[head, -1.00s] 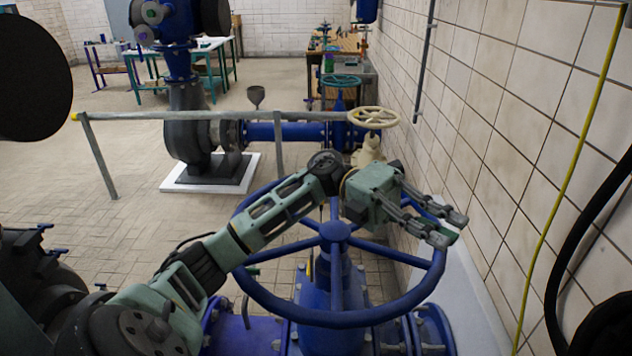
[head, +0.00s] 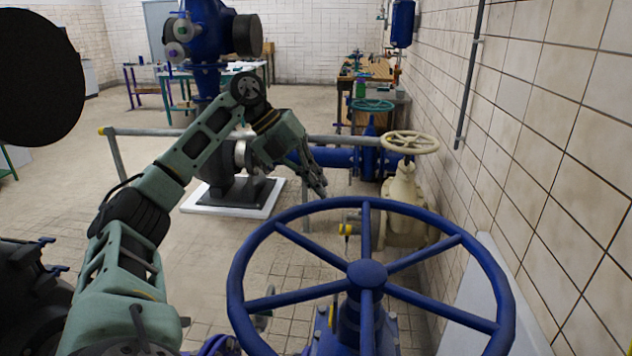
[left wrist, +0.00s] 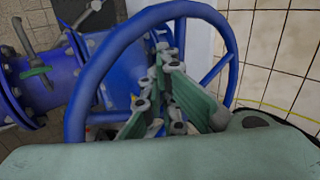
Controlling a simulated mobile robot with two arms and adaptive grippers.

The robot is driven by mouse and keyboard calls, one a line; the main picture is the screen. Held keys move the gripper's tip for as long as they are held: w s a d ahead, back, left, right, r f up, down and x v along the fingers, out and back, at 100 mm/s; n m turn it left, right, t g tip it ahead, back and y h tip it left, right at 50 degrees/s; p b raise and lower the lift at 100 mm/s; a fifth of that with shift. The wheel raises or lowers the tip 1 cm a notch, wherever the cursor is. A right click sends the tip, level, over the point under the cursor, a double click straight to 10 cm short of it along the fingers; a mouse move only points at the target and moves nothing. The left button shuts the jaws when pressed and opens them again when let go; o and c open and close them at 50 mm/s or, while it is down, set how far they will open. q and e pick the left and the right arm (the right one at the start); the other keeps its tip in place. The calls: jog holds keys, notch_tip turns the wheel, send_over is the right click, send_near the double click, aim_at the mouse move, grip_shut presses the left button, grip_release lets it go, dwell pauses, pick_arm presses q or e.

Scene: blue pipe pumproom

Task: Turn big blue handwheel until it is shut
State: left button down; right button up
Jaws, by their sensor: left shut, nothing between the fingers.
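The big blue handwheel (head: 367,274) lies in front of me at the lower right of the head view, its rim, spokes and hub plain to see. It also shows in the left wrist view (left wrist: 232,55), partly hidden behind the fingers. My left gripper (head: 320,186) is shut and empty, its fingers pointing down just past the far left part of the rim. It looks clear of the rim, but the exact gap is hard to tell. The fingers also show in the left wrist view (left wrist: 162,95). My right gripper is not in view.
A cream handwheel valve (head: 410,142) stands behind the blue wheel, near the tiled wall (head: 550,130) on the right. A grey rail (head: 345,140) and a dark pump on a white plinth (head: 232,205) stand beyond my arm. Open floor lies to the left.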

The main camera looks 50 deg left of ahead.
aim_at(368, 216)
pick_arm(q)
jog(key=x, duration=0.6)
jog(key=shift+w+d+f+p, duration=0.25)
jog(key=shift+w+d+p, duration=0.05)
jog(key=shift+w+d, duration=0.3)
jog(key=shift+w+d+f+p, duration=0.25)
jog(key=shift+w+d, duration=0.25)
jog(key=shift+d, duration=0.1)
jog(key=shift+w+d+f, duration=0.2)
jog(key=shift+w+d, duration=0.05)
jog(key=shift+w+d+r+p, duration=0.1)
jog(key=shift+w+r+p, duration=0.1)
jog(key=shift+p, duration=0.35)
jog(key=shift+w+d+m+g+h+p, duration=0.45)
jog(key=shift+w+d+m+p, duration=0.35)
jog(key=shift+p, duration=1.15)
jog(key=w+d+m+g+p, duration=0.1)
jog(key=w+d+m+p, duration=0.1)
jog(key=d, duration=0.4)
jog(key=shift+w+f+p, duration=0.25)
jog(key=shift+w+p, duration=0.45)
jog(key=shift+p, duration=0.5)
jog(key=shift+h, duration=0.25)
